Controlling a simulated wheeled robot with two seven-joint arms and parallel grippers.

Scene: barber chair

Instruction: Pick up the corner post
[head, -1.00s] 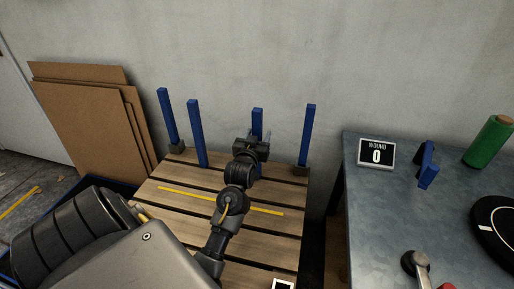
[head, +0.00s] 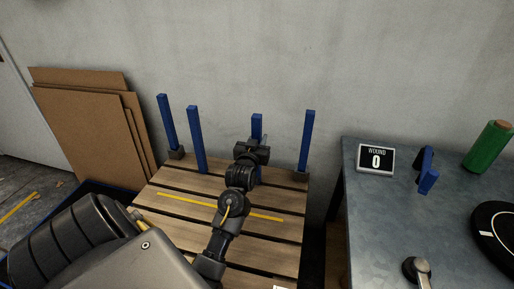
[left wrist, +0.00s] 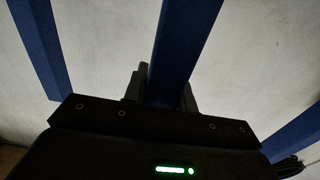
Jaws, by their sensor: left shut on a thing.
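Several blue posts rise at the pallet in the head view. Two are on the left, a left post (head: 167,122) and a post just in front of it (head: 196,138). One is on the right (head: 306,140). Another, the corner post (head: 257,125), stands behind my left gripper (head: 257,144), which hides its lower part. In the left wrist view this post (left wrist: 186,40) runs between the fingers of my left gripper (left wrist: 165,92), which is shut on it. Whether its foot touches the pallet is hidden. My right gripper is not in view.
The wooden pallet (head: 180,177) has a yellow strip (head: 178,201) across it. Brown boards (head: 80,125) lean on the wall at left.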

